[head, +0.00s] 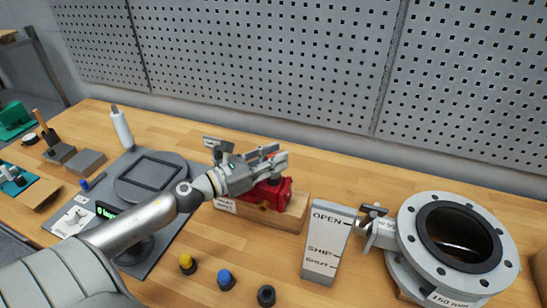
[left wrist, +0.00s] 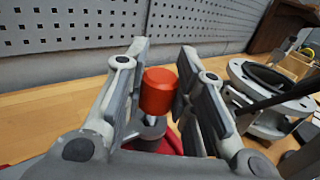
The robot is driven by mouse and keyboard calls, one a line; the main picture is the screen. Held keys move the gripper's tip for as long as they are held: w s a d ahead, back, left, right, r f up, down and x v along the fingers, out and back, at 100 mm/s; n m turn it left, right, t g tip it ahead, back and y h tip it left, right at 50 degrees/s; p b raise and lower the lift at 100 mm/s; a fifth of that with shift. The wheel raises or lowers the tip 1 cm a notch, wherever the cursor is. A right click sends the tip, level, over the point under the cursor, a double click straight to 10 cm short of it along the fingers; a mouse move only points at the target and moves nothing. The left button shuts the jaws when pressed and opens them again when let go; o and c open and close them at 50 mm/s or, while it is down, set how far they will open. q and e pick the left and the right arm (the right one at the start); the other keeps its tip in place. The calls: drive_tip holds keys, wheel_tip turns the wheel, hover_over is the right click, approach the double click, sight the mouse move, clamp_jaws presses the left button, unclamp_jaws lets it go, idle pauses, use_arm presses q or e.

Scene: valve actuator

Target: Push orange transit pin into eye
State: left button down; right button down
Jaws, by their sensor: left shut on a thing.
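An orange cylinder (left wrist: 158,93), which looks like the transit pin, stands between the fingers of my left gripper (left wrist: 160,80) in the left wrist view. In the head view my left gripper (head: 275,160) is over the red actuator body (head: 285,197), and its fingers hide the pin there. The actuator sits on a wooden block (head: 290,217) with a white label on its front. A grey part and some red show below the orange cylinder in the left wrist view. I cannot make out the eye or whether the pin is in it. My right gripper is not in view.
A grey OPEN/SHIP/SHUT sign (head: 328,243) and a flanged valve (head: 457,240) stand to the right. Yellow (head: 187,264), blue (head: 225,279) and black (head: 266,295) knobs stand in front. A grey mat (head: 112,190) with a round fixture lies left. The bench behind the block is clear.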

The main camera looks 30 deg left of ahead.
use_arm(q)
drive_tip(key=shift+f+b, duration=0.85)
drive_tip(key=shift+f, duration=0.15)
drive_tip(key=c, duration=1.1)
unclamp_jaws()
drive_tip(key=v, duration=1.2)
